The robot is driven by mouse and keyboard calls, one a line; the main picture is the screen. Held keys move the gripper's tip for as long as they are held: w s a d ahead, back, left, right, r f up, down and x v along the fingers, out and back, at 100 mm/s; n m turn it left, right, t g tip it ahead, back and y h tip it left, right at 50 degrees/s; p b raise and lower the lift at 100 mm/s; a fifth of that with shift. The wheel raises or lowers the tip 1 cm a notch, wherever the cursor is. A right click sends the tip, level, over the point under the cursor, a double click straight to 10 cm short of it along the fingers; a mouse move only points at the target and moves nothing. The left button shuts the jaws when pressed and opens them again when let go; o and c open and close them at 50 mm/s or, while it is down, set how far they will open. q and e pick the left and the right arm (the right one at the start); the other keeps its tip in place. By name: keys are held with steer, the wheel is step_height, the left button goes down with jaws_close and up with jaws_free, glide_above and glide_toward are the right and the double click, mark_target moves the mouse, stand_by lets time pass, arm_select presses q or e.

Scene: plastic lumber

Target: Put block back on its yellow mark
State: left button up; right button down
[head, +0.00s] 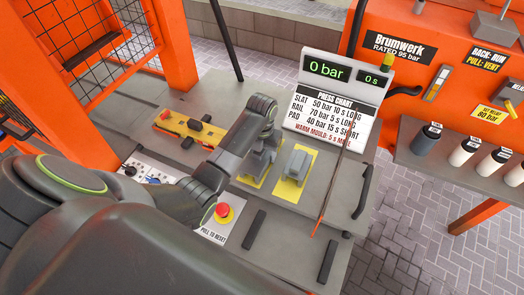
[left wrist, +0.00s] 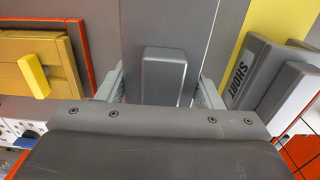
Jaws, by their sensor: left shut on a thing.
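My left gripper (head: 258,158) is shut on a grey block (head: 254,168). In the head view this block is over or on the left yellow mark (head: 247,182), partly hidden by the gripper; I cannot tell whether it touches the surface. In the left wrist view the block's grey raised part (left wrist: 163,75) shows between the fingers, while the fingertips are hidden. To its right, a second grey block (head: 297,165) sits on another yellow mark (head: 288,191). That block, marked SHORT (left wrist: 262,75), also shows at the right of the left wrist view. My right gripper is not in view.
A yellow mould with dark handles (head: 188,128) lies to the left. A red stop button (head: 224,211) stands near the front. A chart sign reading 0 bar (head: 328,105) is behind. A thin red-tipped rod (head: 327,205) and a bar handle (head: 362,190) are to the right.

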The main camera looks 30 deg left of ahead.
arm_select(q)
steer(key=shift+f, duration=0.15)
stand_by(0.3)
steer(key=o, duration=1.9)
step_height(320, 180, up, 7)
steer(key=p, duration=0.6)
steer(key=shift+p, duration=0.4)
